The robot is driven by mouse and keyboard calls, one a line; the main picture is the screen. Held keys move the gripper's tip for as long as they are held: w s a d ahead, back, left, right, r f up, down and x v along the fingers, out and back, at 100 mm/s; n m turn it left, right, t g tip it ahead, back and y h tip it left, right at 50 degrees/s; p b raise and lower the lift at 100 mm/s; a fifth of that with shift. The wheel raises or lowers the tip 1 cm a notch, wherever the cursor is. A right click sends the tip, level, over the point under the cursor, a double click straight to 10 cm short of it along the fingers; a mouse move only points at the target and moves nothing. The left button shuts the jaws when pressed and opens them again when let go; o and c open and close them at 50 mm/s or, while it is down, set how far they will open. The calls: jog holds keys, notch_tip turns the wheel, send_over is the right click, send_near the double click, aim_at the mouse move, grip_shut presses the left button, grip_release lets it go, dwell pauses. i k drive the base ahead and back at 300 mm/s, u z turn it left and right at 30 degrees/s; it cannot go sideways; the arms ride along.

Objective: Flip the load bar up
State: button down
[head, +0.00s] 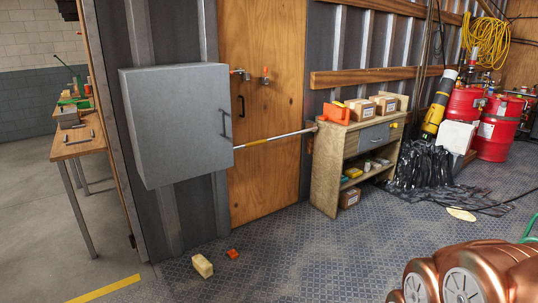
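The load bar (290,135) is a thin silver bar with a yellow section near its left end. It lies close to horizontal across the wooden door panel (262,100), rising slightly to the right. Its left end meets or passes behind the edge of the grey cabinet (178,120); I cannot tell which. Its right end reaches the wall near the small wooden shelf unit (326,172). Copper-coloured links of my arm show at the bottom right, well away from the bar. My gripper is out of view.
A yellow block (202,265) and a small red block (232,254) lie on the patterned metal floor below the door. Red drums (497,130) and a black plastic heap (425,167) stand at right. A workbench (78,145) is at left. The middle floor is clear.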

aim_at(264, 140)
jog(key=u, duration=0.1)
jog(key=i, duration=2)
jog(key=z, duration=1.6)
jog(key=i, duration=0.7)
jog(key=u, duration=2.85)
